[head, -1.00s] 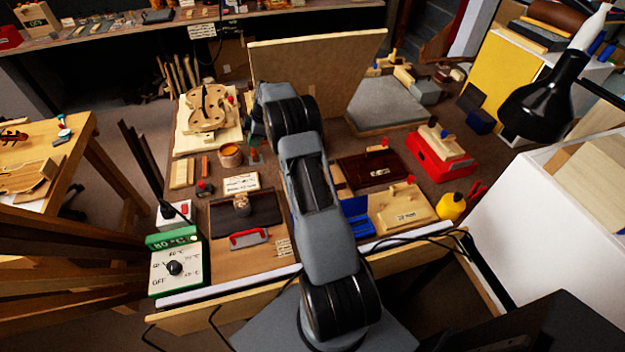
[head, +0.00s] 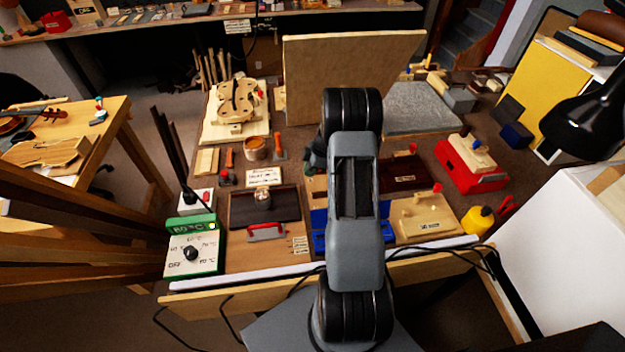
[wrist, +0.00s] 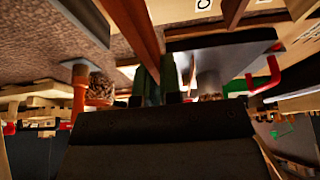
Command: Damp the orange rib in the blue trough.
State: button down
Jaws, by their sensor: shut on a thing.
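My gripper (head: 315,160) is mostly hidden behind my arm in the head view, above the middle of the bench. In the wrist view its two dark green fingers (wrist: 154,82) are shut on a thin brown-orange strip, which looks like the orange rib (wrist: 132,28). The rib runs up and away from the fingers to the top edge. The blue trough (head: 321,234) sits near the bench's front edge, its middle hidden by my arm. The gripper is apart from the trough and behind it. The trough's inside is not clearly seen.
A dark tray (head: 284,206) and a red-handled tool (head: 267,233) lie left of the trough. A pale wooden block (head: 428,216) stands right of it. The green 80 °C control box (head: 193,250) is front left. An upright board (head: 350,75) stands behind.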

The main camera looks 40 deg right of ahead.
aim_at(312, 184)
jog(key=shift+s+d+f, duration=0.15)
jog(key=shift+s+f, duration=0.25)
jog(key=shift+f, duration=0.15)
jog(key=shift+s+f+b, duration=0.1)
jog(key=shift+f+b, duration=0.9)
jog(key=shift+f, duration=0.4)
jog(key=shift+f+b, duration=0.3)
jog(key=shift+b, duration=0.1)
jog(key=c, duration=1.3)
grip_release()
jog(key=shift+r, duration=0.1)
jog(key=shift+r+p, duration=0.15)
jog(key=shift+p, duration=0.55)
